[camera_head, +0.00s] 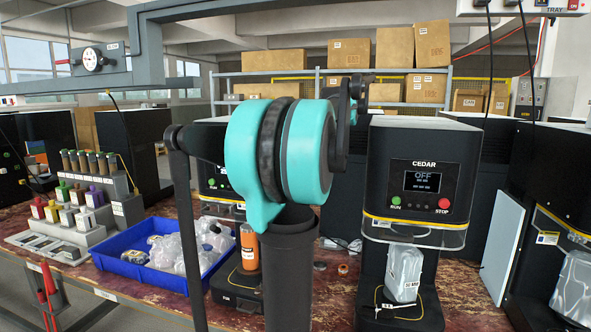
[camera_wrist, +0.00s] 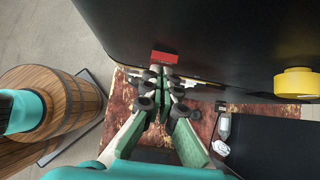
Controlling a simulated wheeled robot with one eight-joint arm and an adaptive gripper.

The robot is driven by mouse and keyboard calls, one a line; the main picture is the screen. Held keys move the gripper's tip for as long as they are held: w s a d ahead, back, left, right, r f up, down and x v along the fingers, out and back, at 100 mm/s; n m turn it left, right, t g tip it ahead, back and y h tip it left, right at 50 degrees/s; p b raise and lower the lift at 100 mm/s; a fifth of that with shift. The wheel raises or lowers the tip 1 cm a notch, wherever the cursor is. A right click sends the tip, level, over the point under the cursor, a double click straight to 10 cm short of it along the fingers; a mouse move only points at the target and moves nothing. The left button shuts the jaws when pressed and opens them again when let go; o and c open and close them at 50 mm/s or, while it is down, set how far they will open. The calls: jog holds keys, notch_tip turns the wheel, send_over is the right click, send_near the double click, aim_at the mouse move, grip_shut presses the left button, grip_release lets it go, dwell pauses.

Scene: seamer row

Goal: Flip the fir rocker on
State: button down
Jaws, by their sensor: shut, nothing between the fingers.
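In the wrist view, a red rectangular piece (camera_wrist: 165,57) sits on a large black surface (camera_wrist: 220,45), just beyond my fingertips. It may be the rocker, but I see no name on it and cannot tell its position. My gripper (camera_wrist: 167,82) is shut and empty, its green-padded fingers converging just below the red piece. I cannot tell whether they touch it. In the head view, my turquoise arm hides the gripper and much of one black machine. The machine beside it (camera_head: 412,185) is labelled CEDAR, with its display reading OFF. No FIR label is readable.
A yellow round knob (camera_wrist: 297,83) sticks out at the right of the wrist view. A wooden barrel (camera_wrist: 50,105) stands at its left.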

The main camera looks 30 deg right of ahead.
jog(key=shift+r, duration=0.1)
jog(key=shift+r, duration=0.75)
